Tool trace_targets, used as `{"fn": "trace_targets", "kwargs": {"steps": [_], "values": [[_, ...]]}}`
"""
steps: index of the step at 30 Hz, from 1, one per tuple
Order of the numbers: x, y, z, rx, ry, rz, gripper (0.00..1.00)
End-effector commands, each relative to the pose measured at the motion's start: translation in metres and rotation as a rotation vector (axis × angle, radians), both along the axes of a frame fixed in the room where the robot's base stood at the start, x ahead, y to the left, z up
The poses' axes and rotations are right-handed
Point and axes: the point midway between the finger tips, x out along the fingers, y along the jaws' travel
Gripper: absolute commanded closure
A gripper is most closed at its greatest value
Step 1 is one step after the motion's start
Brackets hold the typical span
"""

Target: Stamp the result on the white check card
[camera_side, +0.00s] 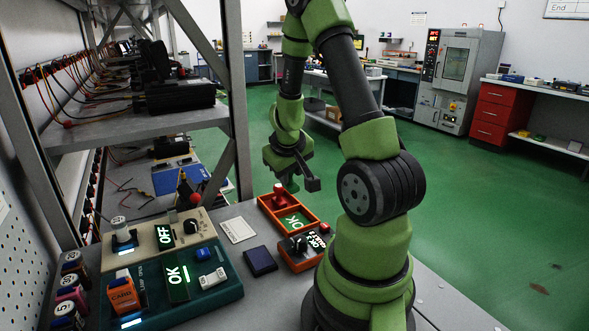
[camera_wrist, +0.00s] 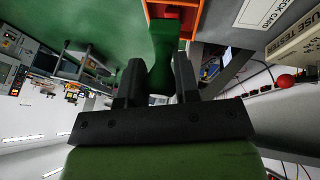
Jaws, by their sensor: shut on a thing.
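My gripper (camera_side: 291,178) is in the air above the orange tray (camera_side: 272,207), behind the bench top. In the wrist view my gripper (camera_wrist: 158,75) is shut on a green-handled stamp (camera_wrist: 162,48), which sits between the two black fingers. In the side view the held stamp is hard to make out against the green arm. The white check card (camera_side: 238,230) lies flat on the bench, left of the trays. Its printed "CHECK CARD" lettering (camera_wrist: 262,14) shows at the top right of the wrist view. A dark blue pad (camera_side: 260,261) lies in front of the card.
A red stamp (camera_side: 280,194) stands in the orange tray beside a bare green "OK" spot (camera_side: 295,221). A dark device (camera_side: 297,246) stands in the front orange holder. Test boxes (camera_side: 175,275) with displays stand at left. A rack post (camera_side: 237,100) rises behind the bench.

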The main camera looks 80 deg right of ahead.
Motion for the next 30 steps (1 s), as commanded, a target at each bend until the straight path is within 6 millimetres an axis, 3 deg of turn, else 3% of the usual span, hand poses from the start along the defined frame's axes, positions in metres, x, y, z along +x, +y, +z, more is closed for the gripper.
{"fn": "trace_targets", "kwargs": {"steps": [5, 9, 15, 18, 25, 30], "values": [[0.019, 0.025, -0.004, 0.014, -0.014, -0.136, 0.86], [0.031, 0.057, -0.009, 0.027, -0.034, -0.302, 0.86], [0.032, 0.108, -0.016, 0.038, -0.071, -0.56, 0.86], [0.028, 0.125, -0.018, 0.04, -0.083, -0.642, 0.86], [0.025, 0.136, -0.025, 0.039, -0.092, -0.704, 0.86], [0.024, 0.136, -0.042, 0.042, -0.088, -0.704, 0.86]]}}
